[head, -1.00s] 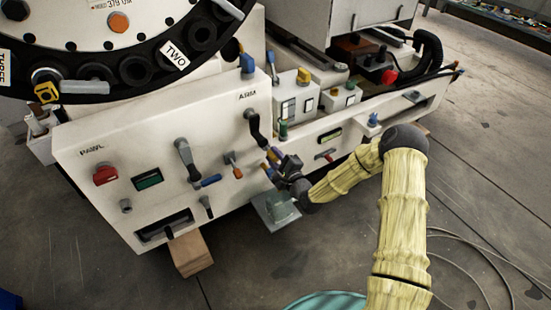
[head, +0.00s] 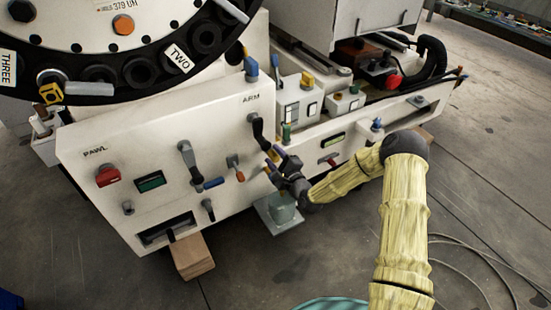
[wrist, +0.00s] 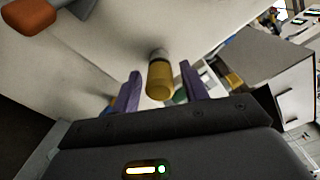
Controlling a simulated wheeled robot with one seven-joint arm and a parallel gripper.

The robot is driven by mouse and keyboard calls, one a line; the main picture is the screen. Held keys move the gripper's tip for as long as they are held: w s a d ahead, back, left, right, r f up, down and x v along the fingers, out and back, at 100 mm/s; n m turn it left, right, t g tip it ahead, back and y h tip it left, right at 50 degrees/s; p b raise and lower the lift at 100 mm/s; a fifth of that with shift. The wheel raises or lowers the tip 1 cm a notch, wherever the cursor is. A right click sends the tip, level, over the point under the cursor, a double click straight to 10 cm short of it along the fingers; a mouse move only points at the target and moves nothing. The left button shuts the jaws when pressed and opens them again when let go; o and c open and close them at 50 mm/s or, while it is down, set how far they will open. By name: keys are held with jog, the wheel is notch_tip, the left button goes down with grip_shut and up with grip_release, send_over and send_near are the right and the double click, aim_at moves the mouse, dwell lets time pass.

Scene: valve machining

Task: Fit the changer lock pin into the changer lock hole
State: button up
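A short ochre cylindrical knob (wrist: 159,80) with a pale metal collar stands out from the machine's white panel in the wrist view. It looks like the changer lock pin's grip. My gripper (wrist: 162,85) has its two purple fingers on either side of the knob, with a gap showing at each side, so it is open. In the head view my gripper (head: 274,160) is close to the panel's right part, below the black lever, and the ochre knob (head: 272,156) shows at its fingers. I cannot make out the changer lock hole.
An orange-tipped lever (head: 235,168), a blue-tipped lever (head: 210,183) and a black lever (head: 257,132) stick out left of and above my gripper. A grey plate (head: 279,213) is at the machine's foot below. The floor at right is mostly open, with loose cables.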

jog(key=shift+o, duration=0.2)
jog(key=p+v, duration=0.4)
jog(key=v, duration=1.3)
jog(key=shift+s+d+p, duration=0.2)
jog(key=shift+p, duration=0.1)
